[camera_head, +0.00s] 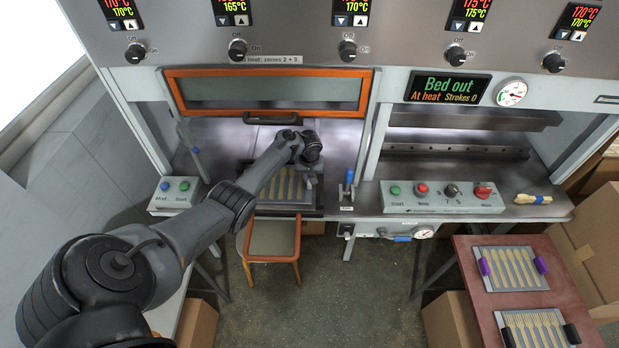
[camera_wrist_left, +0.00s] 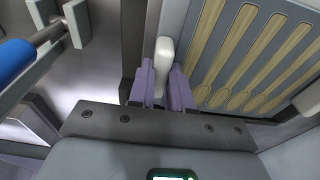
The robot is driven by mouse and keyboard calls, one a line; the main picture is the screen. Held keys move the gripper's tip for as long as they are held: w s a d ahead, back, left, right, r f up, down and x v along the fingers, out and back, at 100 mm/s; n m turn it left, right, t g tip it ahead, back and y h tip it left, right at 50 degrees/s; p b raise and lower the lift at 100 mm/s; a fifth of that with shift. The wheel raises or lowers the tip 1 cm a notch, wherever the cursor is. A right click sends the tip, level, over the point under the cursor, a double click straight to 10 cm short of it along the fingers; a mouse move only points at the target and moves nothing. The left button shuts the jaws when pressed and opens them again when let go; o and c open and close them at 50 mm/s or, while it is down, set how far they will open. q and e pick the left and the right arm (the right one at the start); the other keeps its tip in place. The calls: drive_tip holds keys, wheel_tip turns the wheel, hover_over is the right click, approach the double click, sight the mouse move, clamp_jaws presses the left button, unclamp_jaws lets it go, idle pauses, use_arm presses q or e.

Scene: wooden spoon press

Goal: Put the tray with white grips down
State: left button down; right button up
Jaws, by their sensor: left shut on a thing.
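The tray with white grips (camera_head: 284,204) holds several wooden spoons and sits at the front of the left press opening. It fills the right side of the left wrist view (camera_wrist_left: 204,62). My left gripper (camera_head: 312,182) is at the tray's right side in the head view. Its purple fingers (camera_wrist_left: 162,92) are shut around one white grip (camera_wrist_left: 163,62). Another white grip (camera_wrist_left: 308,96) shows at the right edge of the wrist view. I cannot tell whether the tray rests on the surface beneath or hangs just above it. My right gripper is not in view.
A wooden stool (camera_head: 272,239) stands below the tray. A raised orange-framed guard (camera_head: 270,73) hangs above the opening. A blue-handled lever (camera_head: 349,181) is to the right. A reddish table (camera_head: 480,326) holds a purple-gripped tray (camera_head: 511,287) and a black-gripped tray (camera_head: 505,325).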

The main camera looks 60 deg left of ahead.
use_arm(q)
drive_tip(key=c, duration=1.5)
unclamp_jaws()
drive_tip(key=shift+f, duration=0.15)
drive_tip(key=o, duration=0.4)
drive_tip(key=shift+o, duration=0.2)
